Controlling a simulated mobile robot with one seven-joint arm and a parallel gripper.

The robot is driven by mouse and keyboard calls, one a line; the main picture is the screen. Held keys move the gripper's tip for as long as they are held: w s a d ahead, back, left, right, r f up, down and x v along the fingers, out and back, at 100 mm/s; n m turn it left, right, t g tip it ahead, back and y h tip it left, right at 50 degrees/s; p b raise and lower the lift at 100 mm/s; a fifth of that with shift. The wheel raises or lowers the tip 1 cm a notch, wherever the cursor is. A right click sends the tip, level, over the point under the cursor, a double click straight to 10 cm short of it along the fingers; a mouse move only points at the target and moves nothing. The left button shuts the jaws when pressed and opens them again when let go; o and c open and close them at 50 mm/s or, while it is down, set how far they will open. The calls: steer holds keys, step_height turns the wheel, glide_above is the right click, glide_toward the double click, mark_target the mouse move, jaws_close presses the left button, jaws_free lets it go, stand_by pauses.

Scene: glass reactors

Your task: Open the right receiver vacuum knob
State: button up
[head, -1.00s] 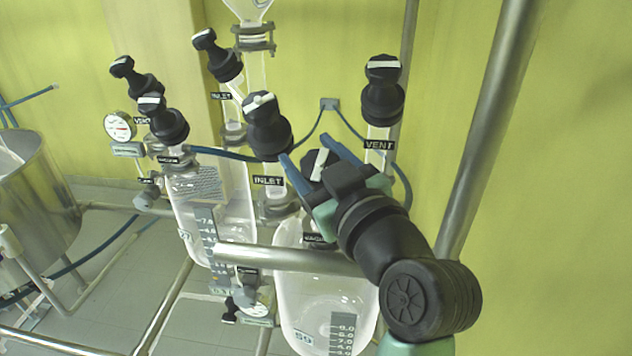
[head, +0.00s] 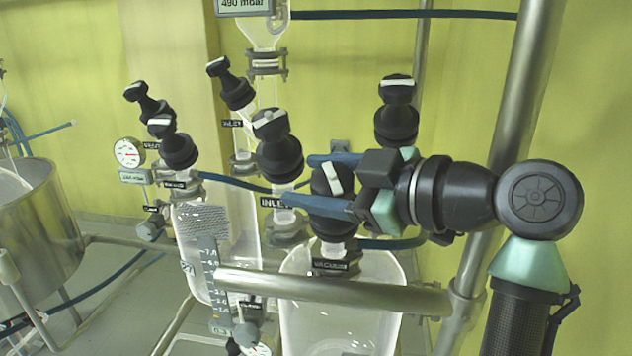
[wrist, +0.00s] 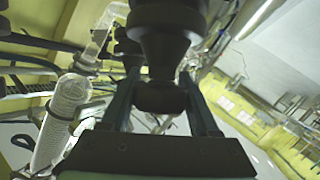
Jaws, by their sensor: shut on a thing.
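The right receiver vacuum knob (head: 331,224) is black with a white bar on top. It sits above the "VACUUM" label on the right glass receiver (head: 345,322). The white bar leans a little, its upper end to the left. My gripper (head: 302,180) reaches in from the right, with its blue fingers on either side of the knob's head, shut on it. In the wrist view, the dark knob (wrist: 160,97) stands between the two fingers (wrist: 158,88). The fingers hide part of the knob's sides.
The black inlet knob (head: 278,150) is close behind and left of my fingertips. The vent knob (head: 397,115) stands just above my gripper. A steel rail (head: 330,291) crosses in front of the receiver, and a steel post (head: 515,90) rises behind my arm.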

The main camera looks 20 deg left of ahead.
steer(key=shift+f, duration=0.1)
stand_by(0.3)
steer(key=o, duration=1.4)
step_height(320, 180, up, 10)
steer(key=shift+r+b, duration=0.1)
steer(key=shift+b, duration=0.8)
